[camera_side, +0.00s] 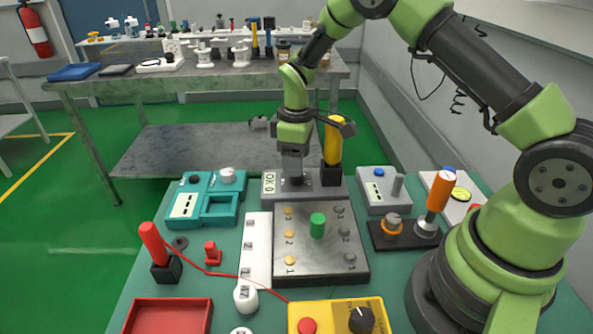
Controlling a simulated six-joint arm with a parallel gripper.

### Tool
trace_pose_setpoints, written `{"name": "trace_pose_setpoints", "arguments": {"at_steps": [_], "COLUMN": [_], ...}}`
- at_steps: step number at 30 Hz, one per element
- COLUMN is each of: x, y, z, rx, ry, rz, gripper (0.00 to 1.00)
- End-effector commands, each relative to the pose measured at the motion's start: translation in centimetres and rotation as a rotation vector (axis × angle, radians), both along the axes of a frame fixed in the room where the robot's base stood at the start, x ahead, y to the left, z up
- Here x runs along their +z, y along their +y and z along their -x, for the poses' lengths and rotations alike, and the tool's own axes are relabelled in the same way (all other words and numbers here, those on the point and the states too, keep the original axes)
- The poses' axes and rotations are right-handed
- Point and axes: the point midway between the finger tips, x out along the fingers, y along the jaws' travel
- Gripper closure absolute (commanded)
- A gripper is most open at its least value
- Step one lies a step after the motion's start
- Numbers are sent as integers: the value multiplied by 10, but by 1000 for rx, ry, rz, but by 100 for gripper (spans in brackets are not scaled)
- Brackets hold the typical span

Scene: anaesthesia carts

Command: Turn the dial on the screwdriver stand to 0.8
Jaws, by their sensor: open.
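The grey screwdriver stand (325,190) stands at the back middle of the green table. A yellow-handled screwdriver (334,142) is upright in its black holder at the stand's right end. A small display (269,183) is on its left end; its digits are too small to read surely. My gripper (294,176) points straight down over the middle of the stand, at a dark dial (295,182). The jaws are open, and the dial is mostly hidden by them. I cannot tell whether the fingers touch the dial. The dial's pointer and marks cannot be made out.
A grey plate (330,264) with a green cylinder (318,225) lies in front. A teal device (207,198) is left. A grey box (383,190) with a lever and an orange screwdriver (440,190) are right. A yellow box (338,318) is at the front.

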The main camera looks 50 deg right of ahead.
Motion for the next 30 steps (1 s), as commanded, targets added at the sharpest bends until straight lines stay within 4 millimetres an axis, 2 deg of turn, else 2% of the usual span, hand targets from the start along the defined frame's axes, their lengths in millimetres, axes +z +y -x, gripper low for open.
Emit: {"name": "trace_pose_setpoints", "arguments": {"at_steps": [1, 6, 17, 18, 20, 24, 30], "x": [-10, -31, -38, -38, -38, -38, -38], "y": [0, 0, 0, 0, 0, 0, 0], "z": [1, 0, 0, 0, 0, 0, 0], "rx": [-1, -1, -1, -1, -1, -1, -8], "ry": [4, 1, -1, -1, -1, -1, -1], "rz": [-1, 0, 0, 0, 0, 0, 0], "gripper": [41, 41, 41, 43, 57, 89, 90]}}
